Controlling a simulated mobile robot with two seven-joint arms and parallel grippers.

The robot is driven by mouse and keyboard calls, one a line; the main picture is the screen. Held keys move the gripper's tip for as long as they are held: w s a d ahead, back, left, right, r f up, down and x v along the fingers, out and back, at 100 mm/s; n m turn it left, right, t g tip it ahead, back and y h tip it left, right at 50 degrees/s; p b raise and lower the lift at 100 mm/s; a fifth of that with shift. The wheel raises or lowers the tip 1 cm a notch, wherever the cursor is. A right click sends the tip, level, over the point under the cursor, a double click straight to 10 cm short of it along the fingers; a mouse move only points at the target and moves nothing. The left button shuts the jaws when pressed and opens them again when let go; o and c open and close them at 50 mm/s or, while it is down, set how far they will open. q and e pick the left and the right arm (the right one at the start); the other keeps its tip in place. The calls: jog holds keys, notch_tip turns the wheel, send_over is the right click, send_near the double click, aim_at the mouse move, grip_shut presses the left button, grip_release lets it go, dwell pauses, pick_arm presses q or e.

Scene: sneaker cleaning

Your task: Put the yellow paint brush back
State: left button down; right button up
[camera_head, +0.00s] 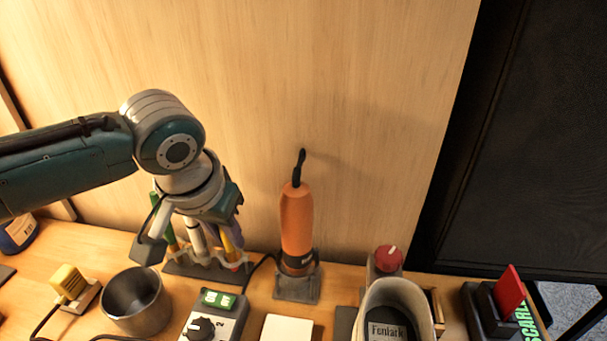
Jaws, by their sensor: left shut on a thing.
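My left gripper (190,228) reaches in from the left and points down over a small rack (180,269) against the wooden back wall. The rack holds several slim tools with green, white and purple parts. The yellow paint brush (228,243) stands among them at the rack's right part, its upper part hidden by my gripper. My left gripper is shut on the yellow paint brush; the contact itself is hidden. Whether the brush's lower end is fully seated in the rack cannot be told. My right gripper is not in view.
An orange tool (297,225) stands upright in a holder just right of the rack. In front are a metal cup (136,301), a control box (215,317) and a yellow block on a stand (70,281). A beige sneaker (398,299) and a red knob (389,257) are further right.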

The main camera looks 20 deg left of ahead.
pick_arm(q)
jog(key=shift+f, duration=0.2)
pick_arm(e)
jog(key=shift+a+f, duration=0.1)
pick_arm(q)
jog(key=c, duration=0.8)
grip_release()
jog(key=shift+o, duration=0.2)
jog(key=shift+r, duration=0.35)
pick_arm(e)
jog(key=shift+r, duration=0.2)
pick_arm(q)
jog(key=a+p+v, duration=0.1)
jog(key=p+v, duration=0.3)
jog(key=v, duration=0.7)
jog(key=s+d+f+m+h, duration=0.2)
jog(key=s+d+m, duration=0.1)
jog(key=s+d, duration=0.6)
jog(key=s+a, duration=0.2)
jog(key=s, duration=0.6)
jog(key=shift+s+a+r+m+y, duration=0.2)
jog(key=shift+a+r+m+y, duration=0.1)
jog(key=shift+a+r+y, duration=0.15)
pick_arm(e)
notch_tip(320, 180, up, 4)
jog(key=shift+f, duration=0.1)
